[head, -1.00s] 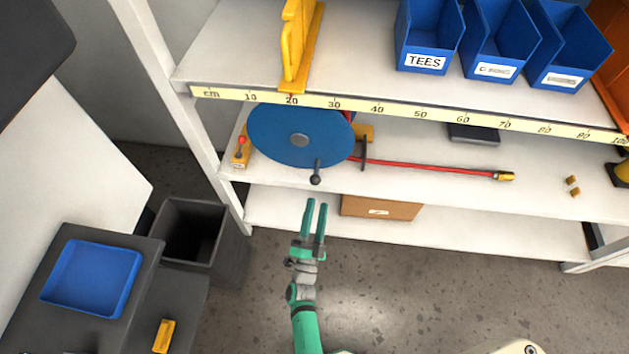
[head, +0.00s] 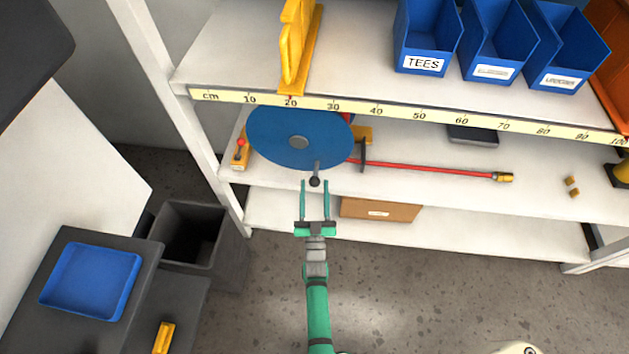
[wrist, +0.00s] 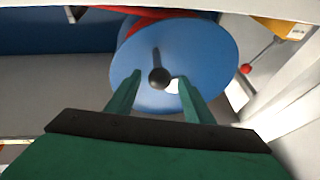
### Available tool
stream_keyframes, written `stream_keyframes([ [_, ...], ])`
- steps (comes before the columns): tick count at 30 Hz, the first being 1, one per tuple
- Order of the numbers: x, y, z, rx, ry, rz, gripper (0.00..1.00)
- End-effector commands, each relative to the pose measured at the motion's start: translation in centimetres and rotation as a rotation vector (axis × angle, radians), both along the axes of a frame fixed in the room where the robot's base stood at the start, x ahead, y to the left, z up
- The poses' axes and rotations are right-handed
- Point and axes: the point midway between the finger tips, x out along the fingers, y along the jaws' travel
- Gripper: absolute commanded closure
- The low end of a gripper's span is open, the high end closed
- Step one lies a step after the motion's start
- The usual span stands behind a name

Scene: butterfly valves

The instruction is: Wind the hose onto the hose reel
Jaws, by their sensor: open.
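The hose reel (head: 275,135) is a blue disc with a grey hub on the middle shelf. Its crank handle, a dark knob (head: 315,182), sticks out at the disc's lower front edge. The red hose (head: 430,167) lies out to the right along the shelf and ends in a brass fitting (head: 503,177). My green gripper (head: 315,184) is open, with its fingertips on either side of the knob in the head view. In the wrist view, the knob (wrist: 159,78) shows between and beyond the open fingers (wrist: 155,82); contact cannot be told.
A black upright guide (head: 363,155) stands beside the reel at the hose. A yellow block with a red-tipped lever (head: 240,153) is at the reel's left. The shelf edge with a centimetre scale (head: 400,112) runs above. A cardboard box (head: 380,209) sits below.

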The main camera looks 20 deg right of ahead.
Motion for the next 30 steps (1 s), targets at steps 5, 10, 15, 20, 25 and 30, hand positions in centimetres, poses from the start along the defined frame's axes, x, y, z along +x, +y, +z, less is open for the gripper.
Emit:
stream_keyframes([
  [5,1.8,-0.6,0.7,0.001,0.0,-0.001,0.53],
  [10,2.5,-0.9,1.0,0.002,0.001,0.0,0.53],
  [15,2.5,-0.9,1.1,0.002,0.001,0.0,0.53],
  [20,2.5,-0.9,1.1,0.002,0.001,0.0,0.69],
  [25,2.5,-0.9,1.1,0.002,0.001,0.0,1.0],
  [30,2.4,-1.0,1.0,0.008,-0.002,-0.003,1.0],
])
